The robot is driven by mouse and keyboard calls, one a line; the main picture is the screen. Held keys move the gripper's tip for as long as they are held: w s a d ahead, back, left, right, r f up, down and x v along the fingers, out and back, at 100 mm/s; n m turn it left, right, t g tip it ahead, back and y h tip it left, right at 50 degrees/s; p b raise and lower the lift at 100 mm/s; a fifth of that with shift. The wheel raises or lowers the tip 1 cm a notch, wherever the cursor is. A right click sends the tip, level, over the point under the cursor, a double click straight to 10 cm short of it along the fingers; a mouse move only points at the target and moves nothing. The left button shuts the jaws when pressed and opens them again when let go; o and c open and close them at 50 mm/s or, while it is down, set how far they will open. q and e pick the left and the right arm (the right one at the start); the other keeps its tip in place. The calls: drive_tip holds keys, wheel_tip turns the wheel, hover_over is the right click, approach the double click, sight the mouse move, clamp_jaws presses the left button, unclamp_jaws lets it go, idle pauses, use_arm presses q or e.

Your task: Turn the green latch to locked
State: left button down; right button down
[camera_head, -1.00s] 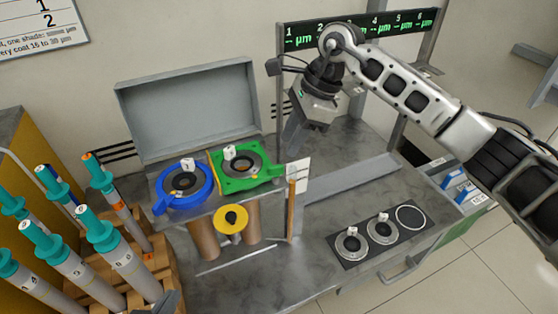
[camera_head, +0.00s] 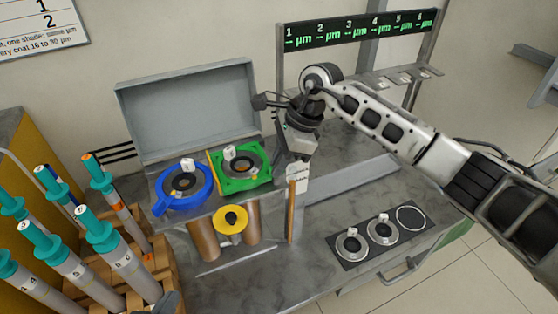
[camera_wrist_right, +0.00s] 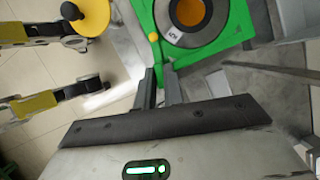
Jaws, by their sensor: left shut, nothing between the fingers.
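The green latch (camera_head: 241,168) lies on the grey fixture top, a green square frame around a round disc. It also shows in the right wrist view (camera_wrist_right: 215,40), with a small yellow ball on its edge. My right gripper (camera_head: 292,166) is low at the latch's right side, hiding where its handle stuck out. In the wrist view its two fingers (camera_wrist_right: 159,88) stand a little apart at the green handle's end; whether they grip it is unclear. A grey tip at the bottom edge of the head view appears to be my left gripper (camera_head: 168,303), shut and empty, far from the latch.
A blue ring latch (camera_head: 183,190) sits left of the green one, and a yellow knob (camera_head: 231,219) is in front. An open grey lid (camera_head: 188,108) stands behind. A wooden rack of teal-capped rods (camera_head: 135,260) is at left. A black plate with round seats (camera_head: 380,234) lies at right.

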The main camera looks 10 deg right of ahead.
drive_tip(key=shift+m, duration=0.3)
drive_tip(key=m+t, duration=0.1)
drive_tip(key=m, duration=0.1)
drive_tip(key=shift+s+m, duration=0.1)
drive_tip(key=shift+m, duration=0.2)
drive_tip(key=shift+s+m+t+h, duration=0.1)
drive_tip(key=shift+m+t+h, duration=0.5)
drive_tip(key=shift+m, duration=1.4)
drive_tip(key=shift+t, duration=0.3)
drive_tip(key=c, duration=1.5)
unclamp_jaws()
drive_tip(key=v, duration=1.6)
drive_tip(key=shift+p, duration=0.45)
